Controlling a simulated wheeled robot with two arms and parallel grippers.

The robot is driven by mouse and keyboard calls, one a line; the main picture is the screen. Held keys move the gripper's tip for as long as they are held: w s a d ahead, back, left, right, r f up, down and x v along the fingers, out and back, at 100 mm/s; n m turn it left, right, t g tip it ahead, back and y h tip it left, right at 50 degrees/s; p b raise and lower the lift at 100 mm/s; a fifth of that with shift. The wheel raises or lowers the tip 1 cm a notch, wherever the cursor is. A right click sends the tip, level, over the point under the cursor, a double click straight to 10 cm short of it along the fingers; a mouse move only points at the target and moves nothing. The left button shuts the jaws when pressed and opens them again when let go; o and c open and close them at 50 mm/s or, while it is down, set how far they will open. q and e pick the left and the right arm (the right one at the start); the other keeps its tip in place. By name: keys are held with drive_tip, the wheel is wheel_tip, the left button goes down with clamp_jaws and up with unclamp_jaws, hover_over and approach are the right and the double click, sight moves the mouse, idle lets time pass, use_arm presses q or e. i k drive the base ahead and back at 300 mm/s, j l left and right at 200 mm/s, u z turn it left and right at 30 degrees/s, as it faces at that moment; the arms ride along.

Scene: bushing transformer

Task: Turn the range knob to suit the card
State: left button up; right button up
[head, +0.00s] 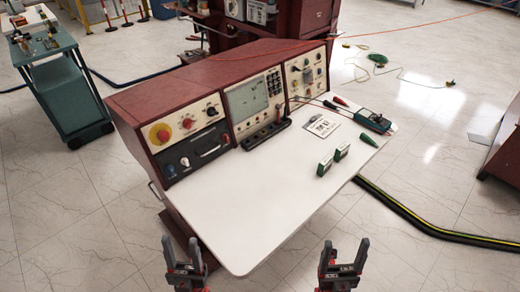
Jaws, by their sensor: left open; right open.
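A white card (323,124) with dark print lies on the white desktop in front of the right panel; its print is too small to read. A dark green hand-held meter (372,120) lies to its right, with leads running left. The left panel has a dark knob (211,111), a red knob (187,122) and lower knobs. The right panel (306,72) carries several small knobs. I cannot tell which is the range knob. My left gripper (182,245) and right gripper (346,246) are open and empty off the desktop's front edge, far from knobs and card.
The red console (215,70) backs the white desktop (240,200), whose front is clear. A black tray (267,134) lies below the screen. A teal cart (62,85) stands left.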

sight(211, 112)
drive_tip(key=i+l+u, duration=0.3)
drive_tip(key=l+u, duration=0.15)
drive_tip(key=l, duration=0.4)
drive_tip(key=i+l+u, duration=0.1)
drive_tip(key=l+u, duration=0.2)
drive_tip(key=l, duration=0.45)
drive_tip(key=l+u, duration=0.3)
drive_tip(key=l, duration=0.45)
drive_tip(key=l+u, duration=0.3)
drive_tip(key=l, duration=0.5)
drive_tip(key=k+l+u, duration=0.3)
drive_tip(key=l, duration=0.4)
drive_tip(key=k+l+u, duration=0.15)
drive_tip(key=l+u, duration=0.2)
drive_tip(key=k+l+u, duration=0.3)
drive_tip(key=l, duration=0.15)
drive_tip(key=k+l+u, duration=0.2)
drive_tip(key=u, duration=0.15)
drive_tip(key=i+j+u, duration=0.2)
drive_tip(key=u, duration=0.15)
drive_tip(key=i+u, duration=0.7)
drive_tip(key=i, duration=2.9)
drive_tip(key=i+j+z, duration=0.1)
drive_tip(key=i+z, duration=0.3)
drive_tip(key=i+j+z, duration=0.35)
drive_tip(key=i, duration=0.15)
drive_tip(key=i+j+z, duration=0.4)
drive_tip(key=l+z, duration=0.1)
drive_tip(key=z, duration=3)
